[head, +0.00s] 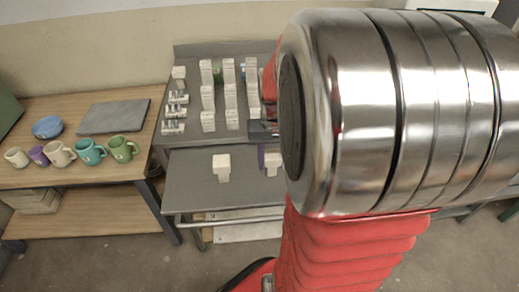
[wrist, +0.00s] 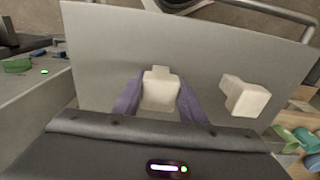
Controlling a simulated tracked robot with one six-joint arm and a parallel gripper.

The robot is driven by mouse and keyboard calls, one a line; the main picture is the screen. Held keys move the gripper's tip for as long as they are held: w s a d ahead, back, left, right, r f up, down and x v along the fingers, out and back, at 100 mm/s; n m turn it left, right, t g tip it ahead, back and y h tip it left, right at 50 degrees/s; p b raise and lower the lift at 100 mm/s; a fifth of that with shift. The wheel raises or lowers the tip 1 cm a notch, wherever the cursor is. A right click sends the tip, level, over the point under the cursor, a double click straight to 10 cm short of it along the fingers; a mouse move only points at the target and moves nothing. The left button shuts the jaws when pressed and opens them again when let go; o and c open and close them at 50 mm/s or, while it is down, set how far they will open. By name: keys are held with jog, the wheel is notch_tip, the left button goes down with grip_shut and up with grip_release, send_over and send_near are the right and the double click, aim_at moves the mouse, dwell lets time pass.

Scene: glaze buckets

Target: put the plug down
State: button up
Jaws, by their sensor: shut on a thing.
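My gripper (wrist: 160,82) has purple fingers on both sides of a white blocky plug (wrist: 161,95) and is shut on it. In the head view this plug (head: 273,160) shows beside a purple finger (head: 261,157), partly hidden by my arm. It is over the right part of the grey lower shelf (head: 190,190); I cannot tell whether it touches the surface. A second white plug (head: 221,166) stands on that shelf to its left. It also shows in the wrist view (wrist: 244,97), to the right of the held one and apart from it.
Rows of white pieces (head: 208,95) stand on the upper grey shelf (head: 190,62) behind. A wooden table (head: 90,174) at left holds several mugs (head: 90,151), a blue bowl (head: 47,127) and a grey slab (head: 114,117). The lower shelf is bare around the plugs.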

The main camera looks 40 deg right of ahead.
jog(key=shift+f, duration=0.5)
jog(key=o, duration=1.1)
jog(key=r, duration=1.2)
jog(key=shift+s+a, duration=0.2)
jog(key=shift+s, duration=0.1)
jog(key=shift+a, duration=0.1)
jog(key=s+a+n+t, duration=0.1)
jog(key=a+n+t, duration=0.1)
jog(key=a, duration=0.9)
jog(key=s+a+r+n+t, duration=0.1)
jog(key=a+n+t, duration=0.2)
jog(key=a, duration=0.7)
jog(key=shift+s+a+r+n, duration=0.2)
jog(key=shift+s+a+n, duration=0.2)
jog(key=shift+n, duration=0.5)
